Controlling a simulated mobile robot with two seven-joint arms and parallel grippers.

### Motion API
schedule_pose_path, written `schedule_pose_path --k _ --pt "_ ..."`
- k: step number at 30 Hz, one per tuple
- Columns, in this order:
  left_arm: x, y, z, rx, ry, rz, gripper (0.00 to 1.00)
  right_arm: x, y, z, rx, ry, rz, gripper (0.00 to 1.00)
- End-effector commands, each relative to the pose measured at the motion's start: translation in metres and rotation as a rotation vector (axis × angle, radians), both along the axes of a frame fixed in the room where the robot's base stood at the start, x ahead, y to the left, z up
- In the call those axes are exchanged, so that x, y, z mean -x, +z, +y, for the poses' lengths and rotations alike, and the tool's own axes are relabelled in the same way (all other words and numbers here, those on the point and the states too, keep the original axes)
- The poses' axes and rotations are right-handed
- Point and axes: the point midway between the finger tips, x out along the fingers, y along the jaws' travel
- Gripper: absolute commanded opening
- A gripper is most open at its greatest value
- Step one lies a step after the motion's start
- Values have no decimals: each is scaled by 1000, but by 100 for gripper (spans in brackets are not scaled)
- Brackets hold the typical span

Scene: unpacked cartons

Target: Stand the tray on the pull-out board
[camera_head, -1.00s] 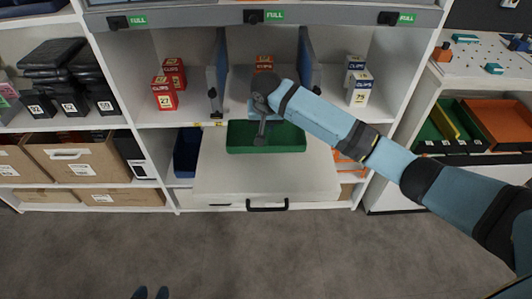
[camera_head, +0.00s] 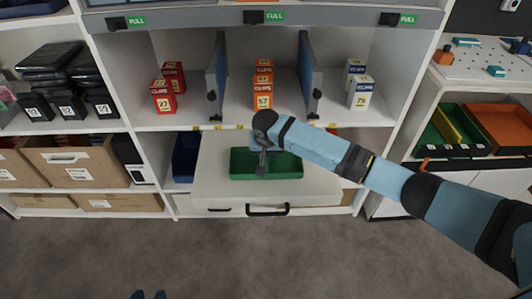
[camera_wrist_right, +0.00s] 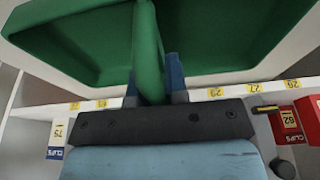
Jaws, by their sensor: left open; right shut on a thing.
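The green tray (camera_head: 285,168) is over the white pull-out board (camera_head: 215,178), upright and about level. I cannot tell if its base touches the board.
Orange boxes (camera_head: 263,94), red boxes (camera_head: 163,95) and white-blue boxes (camera_head: 361,92) stand on the shelf above, between blue dividers (camera_head: 304,75). A dark blue bin (camera_head: 186,157) sits left of the board. The board is bare around the tray. The floor in front is clear.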

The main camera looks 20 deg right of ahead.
Motion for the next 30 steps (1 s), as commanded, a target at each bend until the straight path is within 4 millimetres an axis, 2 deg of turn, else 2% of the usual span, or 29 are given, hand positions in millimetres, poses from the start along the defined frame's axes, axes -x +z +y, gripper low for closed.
schedule_pose_path --k 2,3,6,14,17,20,30 --pt "0 0 0 -2 -1 3 43 0 -1 0 0 0 0 0" --pt "0 -1 0 -2 -1 4 43 0 -2 0 0 0 0 21" --pt "1 -3 0 -3 0 6 43 0 -2 0 0 0 0 40" --pt "1 -6 1 -5 1 10 43 0 -1 0 0 0 0 40" --pt "1 -4 1 -5 1 9 43 1 7 1 -1 0 0 40" --pt "1 0 2 -8 1 9 43 5 22 2 -2 1 -1 40" --pt "3 1 6 -30 4 29 43 23 90 7 -1 0 -1 40"
